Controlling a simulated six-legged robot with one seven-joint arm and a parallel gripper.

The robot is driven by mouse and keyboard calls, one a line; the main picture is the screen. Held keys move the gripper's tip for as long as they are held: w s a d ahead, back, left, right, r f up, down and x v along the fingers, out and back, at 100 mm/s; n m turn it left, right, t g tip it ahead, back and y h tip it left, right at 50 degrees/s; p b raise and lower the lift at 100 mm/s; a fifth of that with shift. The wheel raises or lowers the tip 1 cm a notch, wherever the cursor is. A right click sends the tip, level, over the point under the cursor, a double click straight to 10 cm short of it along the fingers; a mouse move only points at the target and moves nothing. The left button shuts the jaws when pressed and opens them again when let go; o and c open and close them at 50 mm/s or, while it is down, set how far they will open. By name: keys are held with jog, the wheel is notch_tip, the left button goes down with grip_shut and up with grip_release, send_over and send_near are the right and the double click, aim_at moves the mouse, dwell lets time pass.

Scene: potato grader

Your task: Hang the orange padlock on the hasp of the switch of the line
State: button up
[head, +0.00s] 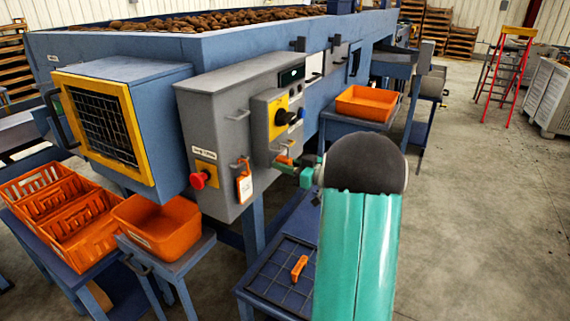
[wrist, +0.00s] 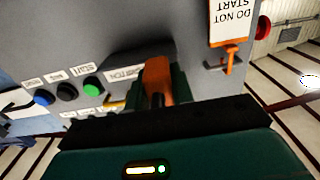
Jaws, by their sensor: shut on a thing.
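My gripper (head: 298,170) is at the lower right of the grey switch box, just below the switch (head: 281,117) with its black knob on a yellow plate. It is shut on the orange padlock (head: 284,160). In the wrist view the padlock (wrist: 158,78) sits between my green fingers (wrist: 160,96), close to the panel. The padlock's shackle and the hasp are not clear, and I cannot tell whether they touch. A white tag (head: 244,188) hangs by an orange piece on the box front; the tag (wrist: 232,22) reads "DO NOT START" in the wrist view.
A red stop button (head: 198,180) sticks out left of the tag. Blue, black and green buttons (wrist: 92,88) are beside my gripper. A small orange object (head: 299,268) lies on the low gridded table. Orange bins (head: 160,226) stand lower left. Open floor is at the right.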

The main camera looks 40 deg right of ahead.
jog(key=o, duration=1)
jog(key=shift+s, duration=0.1)
jog(key=v, duration=1.3)
jog(key=shift+s+d, duration=0.1)
jog(key=shift+s, duration=0.2)
jog(key=shift+r, duration=0.1)
jog(key=w+a+r+g+y, duration=0.1)
jog(key=a+g, duration=0.4)
jog(key=a, duration=0.9)
jog(key=w+a+r+g+y, duration=0.15)
jog(key=a+g, duration=0.35)
jog(key=a, duration=0.8)
jog(key=shift+s+a+f+m+g+h, duration=0.2)
jog(key=shift+s+a+m+h, duration=0.45)
jog(key=shift+s+a+h, duration=1.3)
jog(key=shift+s+a+r+m+g+h, duration=0.2)
jog(key=shift+s+a+m+h, duration=0.65)
jog(key=shift+s+a, duration=1.95)
jog(key=shift+s+a+f+m+g+h, duration=0.15)
jog(key=shift+s+a+m+g+h, duration=0.25)
jog(key=shift+s+a+h, duration=1.6)
